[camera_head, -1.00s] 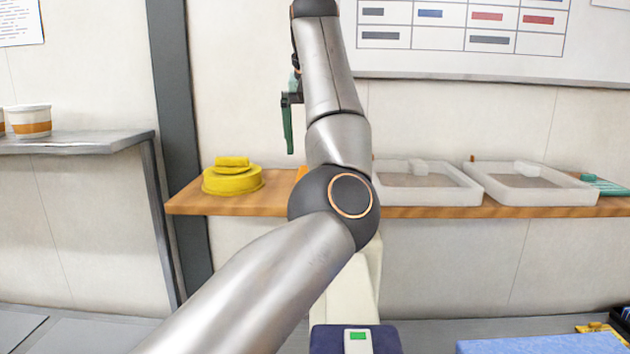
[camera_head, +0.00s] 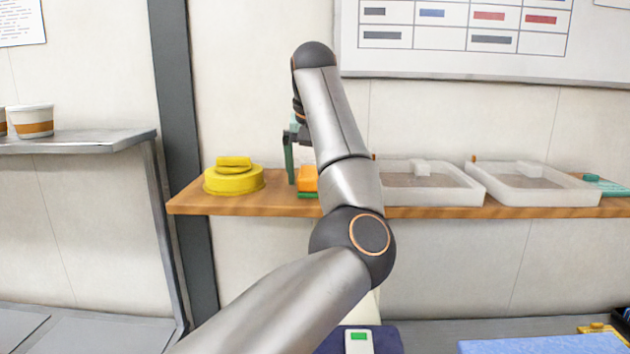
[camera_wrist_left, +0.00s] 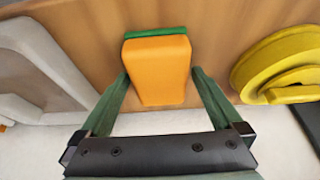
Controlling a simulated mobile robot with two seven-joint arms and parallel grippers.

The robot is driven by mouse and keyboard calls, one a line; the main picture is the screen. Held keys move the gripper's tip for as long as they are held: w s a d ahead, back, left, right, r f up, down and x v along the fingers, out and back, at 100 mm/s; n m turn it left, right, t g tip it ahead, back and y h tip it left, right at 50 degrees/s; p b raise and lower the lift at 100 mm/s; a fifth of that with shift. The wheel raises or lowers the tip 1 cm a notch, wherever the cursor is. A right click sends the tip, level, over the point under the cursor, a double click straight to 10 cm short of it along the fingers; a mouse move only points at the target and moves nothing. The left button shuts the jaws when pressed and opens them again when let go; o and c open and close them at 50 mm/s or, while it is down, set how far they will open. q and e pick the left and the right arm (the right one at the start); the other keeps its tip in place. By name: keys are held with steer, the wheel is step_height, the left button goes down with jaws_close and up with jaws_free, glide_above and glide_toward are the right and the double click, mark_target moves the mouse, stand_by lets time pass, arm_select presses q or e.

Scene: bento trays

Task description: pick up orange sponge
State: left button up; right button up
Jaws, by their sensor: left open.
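The orange sponge (camera_head: 307,178) stands on the wooden shelf, with a green layer at its base. My arm partly hides it in the head view. In the left wrist view the sponge (camera_wrist_left: 158,62) is between the two green fingers of my left gripper (camera_wrist_left: 160,82). The gripper is open, with a finger on either side, and I cannot tell whether either one touches. In the head view the left gripper (camera_head: 296,163) points down, one green finger just left of the sponge. My right gripper is not in view.
A yellow coiled object (camera_head: 233,180) sits left of the sponge on the wooden shelf (camera_head: 240,205). Two pale trays, one (camera_head: 455,198) nearer the sponge and one (camera_head: 550,198) farther right, each hold a small white block. A grey side shelf (camera_head: 90,143) bears cups.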

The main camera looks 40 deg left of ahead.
arm_select(q)
steer(key=shift+f, duration=0.25)
stand_by(0.4)
steer(key=c, duration=1.3)
steer(key=shift+c, duration=0.2)
steer(key=shift+r, duration=0.15)
steer(key=shift+r, duration=5.15)
steer(key=o, duration=0.9)
steer(key=c, duration=0.6)
